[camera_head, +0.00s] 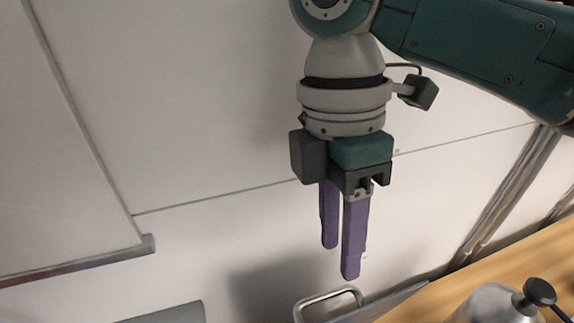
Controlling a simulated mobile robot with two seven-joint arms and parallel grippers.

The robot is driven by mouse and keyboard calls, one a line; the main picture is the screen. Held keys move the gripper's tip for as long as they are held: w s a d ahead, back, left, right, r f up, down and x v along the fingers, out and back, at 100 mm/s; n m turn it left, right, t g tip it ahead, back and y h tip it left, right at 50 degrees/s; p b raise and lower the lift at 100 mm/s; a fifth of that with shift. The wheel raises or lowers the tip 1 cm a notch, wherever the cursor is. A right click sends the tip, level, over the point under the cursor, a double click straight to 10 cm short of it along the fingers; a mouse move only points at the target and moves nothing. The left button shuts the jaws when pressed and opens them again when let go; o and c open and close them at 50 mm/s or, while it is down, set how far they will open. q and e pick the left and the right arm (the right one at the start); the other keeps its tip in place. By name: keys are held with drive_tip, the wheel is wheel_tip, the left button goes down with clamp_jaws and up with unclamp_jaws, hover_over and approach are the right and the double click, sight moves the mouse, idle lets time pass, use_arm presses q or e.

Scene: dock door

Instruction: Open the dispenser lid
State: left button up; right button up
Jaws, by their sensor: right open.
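My right gripper (341,260) hangs down from the arm that enters at the upper right. Its two purple fingers point down, apart and empty, in front of the white wall. A silver rounded container (488,305) with a black knob on top (540,292) stands at the lower right, cut off by the bottom edge. It may be the dispenser, but I cannot tell for sure. My gripper is left of it and higher in the picture, touching nothing. My left gripper is not in view.
A metal loop handle (326,298) shows below the fingers, beside a grey edge (385,301). A wooden surface (440,297) fills the lower right. Pipes (505,195) run up the wall at right. A grey ledge (75,266) is at left.

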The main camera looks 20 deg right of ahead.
drive_tip(key=shift+c, duration=0.4)
drive_tip(key=shift+c, duration=0.7)
drive_tip(key=shift+w+r+m, duration=0.1)
drive_tip(key=shift+w+m, duration=0.05)
drive_tip(key=shift+m, duration=0.65)
drive_tip(key=shift+c, duration=0.7)
drive_tip(key=m, duration=0.1)
drive_tip(key=m+t, duration=0.1)
drive_tip(key=m, duration=0.1)
drive_tip(key=w+r+m, duration=0.1)
drive_tip(key=m, duration=0.1)
drive_tip(key=shift+a, duration=0.15)
drive_tip(key=c, duration=0.3)
drive_tip(key=m, duration=0.2)
drive_tip(key=r+m+t, duration=0.1)
drive_tip(key=m, duration=0.1)
drive_tip(key=w+m, duration=0.1)
drive_tip(key=shift+a+r+m+t+b, duration=0.15)
drive_tip(key=shift+m+t+b, duration=0.15)
drive_tip(key=shift+m, duration=0.1)
clamp_jaws()
wheel_tip(320, 180, down, 10)
drive_tip(key=s+m+t+p, duration=0.1)
drive_tip(key=m+p, duration=0.1)
drive_tip(key=m, duration=0.3)
drive_tip(key=shift+s+m, duration=0.3)
drive_tip(key=shift+m, duration=0.1)
